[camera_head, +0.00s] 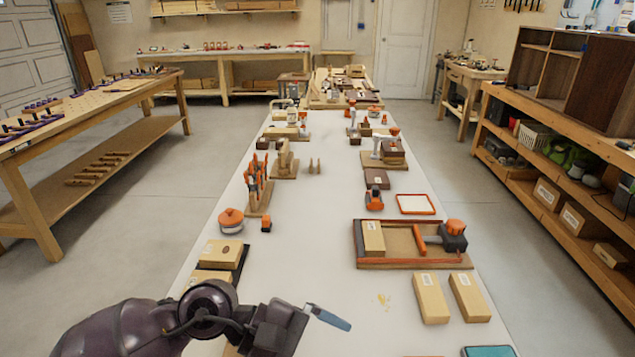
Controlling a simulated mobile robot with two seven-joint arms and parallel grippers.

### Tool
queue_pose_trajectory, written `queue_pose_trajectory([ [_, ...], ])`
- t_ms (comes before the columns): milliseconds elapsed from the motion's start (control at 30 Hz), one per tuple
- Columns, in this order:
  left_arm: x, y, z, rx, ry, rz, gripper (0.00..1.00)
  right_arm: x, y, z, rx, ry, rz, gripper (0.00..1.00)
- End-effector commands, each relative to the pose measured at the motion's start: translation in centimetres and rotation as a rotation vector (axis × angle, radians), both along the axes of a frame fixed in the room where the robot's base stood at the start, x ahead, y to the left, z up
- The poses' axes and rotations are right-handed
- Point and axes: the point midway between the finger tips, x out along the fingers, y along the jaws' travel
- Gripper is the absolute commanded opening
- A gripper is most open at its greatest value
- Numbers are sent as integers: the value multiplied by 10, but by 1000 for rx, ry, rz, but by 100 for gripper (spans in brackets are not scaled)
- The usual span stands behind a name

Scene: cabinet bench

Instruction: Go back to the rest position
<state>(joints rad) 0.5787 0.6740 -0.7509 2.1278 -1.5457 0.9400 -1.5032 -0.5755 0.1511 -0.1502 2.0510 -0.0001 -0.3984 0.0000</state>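My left gripper (296,320) is low in the head view, left of the middle, over the near part of the long white bench (325,285). Its dark purple arm comes in from the lower left. A blue-grey tapered piece (329,317) sticks out at its tip to the right. I cannot tell whether this is a finger or a held thing, nor whether the gripper is open or shut. My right gripper is not in view.
Right of the gripper lie two wooden blocks (431,297) and a wooden tray (410,264) with an orange-and-black tool. A block on a dark base (221,252) lies behind the arm. The bench middle is mostly clear. Shelves (560,150) stand at right.

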Motion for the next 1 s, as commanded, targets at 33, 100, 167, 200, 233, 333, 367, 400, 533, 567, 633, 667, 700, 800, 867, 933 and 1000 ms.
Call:
queue_pose_trajectory([
  [33,-4,-6,12,-99,101,66,100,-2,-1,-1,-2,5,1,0],
  [100,-3,-11,30,-233,245,159,100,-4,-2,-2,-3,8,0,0],
  [167,0,-11,46,-346,373,238,100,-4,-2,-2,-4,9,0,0],
  [200,3,-9,54,-420,461,291,100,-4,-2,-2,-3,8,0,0],
  [233,6,-7,61,-475,528,329,100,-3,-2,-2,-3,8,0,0],
  [333,19,7,78,-658,756,456,100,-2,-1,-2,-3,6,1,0],
  [367,24,13,82,-712,825,492,100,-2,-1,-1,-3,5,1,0],
  [400,30,22,86,-785,919,541,100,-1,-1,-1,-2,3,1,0],
  [533,51,57,88,-1023,1226,695,100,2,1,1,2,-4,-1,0],
  [567,55,66,86,-1077,1296,727,100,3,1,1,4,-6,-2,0],
  [633,63,90,78,-1208,1463,806,100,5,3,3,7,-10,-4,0],
  [667,66,100,74,-1264,1532,838,100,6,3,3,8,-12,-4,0],
  [700,69,114,66,-1341,1624,879,100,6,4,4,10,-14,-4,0],
  [800,71,149,42,-1539,1852,982,100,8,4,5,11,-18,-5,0],
  [867,68,169,24,-1662,1982,1041,100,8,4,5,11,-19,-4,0],
  [933,61,192,1,-1812,2127,1109,100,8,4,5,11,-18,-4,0],
  [1000,49,213,-24,1872,-2151,-1115,100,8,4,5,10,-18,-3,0],
])
